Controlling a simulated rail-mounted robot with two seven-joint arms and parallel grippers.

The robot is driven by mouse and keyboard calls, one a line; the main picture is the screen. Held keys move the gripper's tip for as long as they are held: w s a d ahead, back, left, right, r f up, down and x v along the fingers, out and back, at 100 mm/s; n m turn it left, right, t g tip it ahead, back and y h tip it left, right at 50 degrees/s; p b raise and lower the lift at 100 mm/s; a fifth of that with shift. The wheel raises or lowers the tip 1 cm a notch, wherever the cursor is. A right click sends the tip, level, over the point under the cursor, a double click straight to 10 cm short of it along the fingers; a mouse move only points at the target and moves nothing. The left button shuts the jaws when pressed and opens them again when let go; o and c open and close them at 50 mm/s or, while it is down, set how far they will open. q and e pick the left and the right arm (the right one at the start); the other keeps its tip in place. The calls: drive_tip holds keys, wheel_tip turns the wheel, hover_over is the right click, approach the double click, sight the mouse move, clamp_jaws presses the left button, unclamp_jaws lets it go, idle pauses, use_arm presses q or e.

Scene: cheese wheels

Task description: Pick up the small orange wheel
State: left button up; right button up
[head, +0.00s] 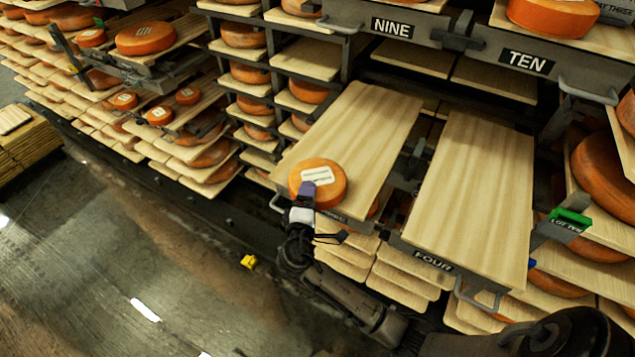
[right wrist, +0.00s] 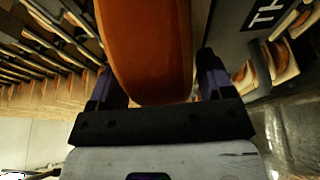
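An orange cheese wheel (head: 334,184) with a white label on top is at the front end of the left pulled-out board (head: 365,125). My right gripper (head: 307,192) reaches it from the front, with one finger over its top face. The right wrist view shows the orange wheel (right wrist: 148,50) between the two purple-dark fingers of the right gripper (right wrist: 160,85), one on each side. A thin gap seems to show by the right-hand finger; whether both press on the wheel is unclear. The lower finger is hidden in the head view. My left gripper is not in view.
An empty board (head: 475,190) above the FOUR sign (head: 433,261) lies to the right. Smaller orange wheels (head: 160,115) and a larger one (head: 146,38) sit on left shelves. A yellow object (head: 248,261) lies on the floor. Racks crowd both sides.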

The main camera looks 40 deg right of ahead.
drive_tip(key=c, duration=1.1)
drive_tip(key=shift+r, duration=0.15)
clamp_jaws()
